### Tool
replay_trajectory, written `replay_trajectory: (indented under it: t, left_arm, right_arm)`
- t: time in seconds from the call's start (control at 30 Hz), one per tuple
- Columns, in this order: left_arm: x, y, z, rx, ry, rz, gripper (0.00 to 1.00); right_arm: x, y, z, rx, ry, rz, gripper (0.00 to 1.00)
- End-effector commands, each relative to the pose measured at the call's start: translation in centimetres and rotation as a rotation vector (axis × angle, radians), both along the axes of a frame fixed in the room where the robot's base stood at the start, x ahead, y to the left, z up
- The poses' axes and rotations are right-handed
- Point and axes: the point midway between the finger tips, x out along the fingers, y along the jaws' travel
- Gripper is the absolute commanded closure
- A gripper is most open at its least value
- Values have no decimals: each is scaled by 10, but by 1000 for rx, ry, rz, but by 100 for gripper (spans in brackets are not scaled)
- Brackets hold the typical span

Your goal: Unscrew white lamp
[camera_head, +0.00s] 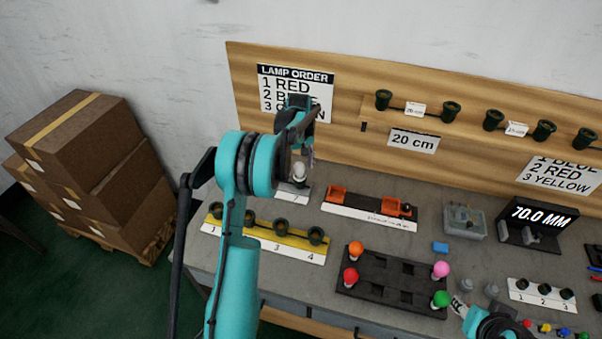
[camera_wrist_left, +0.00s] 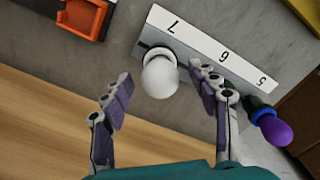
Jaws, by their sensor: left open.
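The white lamp (camera_head: 299,171) shows in the head view behind the numbered strip at the back of the bench. In the left wrist view the white lamp (camera_wrist_left: 160,78) stands in a socket beside the 7 of the white strip (camera_wrist_left: 215,50). My left gripper (camera_head: 304,152) is above the lamp. In the left wrist view the gripper (camera_wrist_left: 163,84) is open, with one finger on each side of the bulb and gaps visible. My right gripper (camera_head: 462,309) is partly in view at the lower right, near the green lamp (camera_head: 441,299); its jaws are unclear.
A purple lamp (camera_wrist_left: 275,130) stands near the 5 of that strip. An orange holder (camera_wrist_left: 84,17) is close by. A dark tray (camera_head: 392,292) has orange, red, pink and green lamps at its corners. A yellow strip (camera_head: 262,241) with several sockets lies in front.

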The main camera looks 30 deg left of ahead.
Motion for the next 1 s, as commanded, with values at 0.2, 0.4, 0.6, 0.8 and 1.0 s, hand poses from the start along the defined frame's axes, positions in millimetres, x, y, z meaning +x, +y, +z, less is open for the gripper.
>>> replay_trajectory:
  t: [0.2,0.4,0.6,0.8,1.0]
  left_arm:
    - [0,0,0,0,0,-262,40]
    - [0,0,0,0,0,-406,40]
    - [0,0,0,0,0,-655,40]
    - [0,0,0,0,0,-706,40]
    - [0,0,0,0,0,-704,40]
  right_arm:
    - [0,0,0,0,0,0,60]
    - [0,0,0,0,0,0,60]
    - [0,0,-1,0,0,0,60]
    - [0,0,-1,0,0,0,60]
    - [0,0,-1,0,0,0,60]
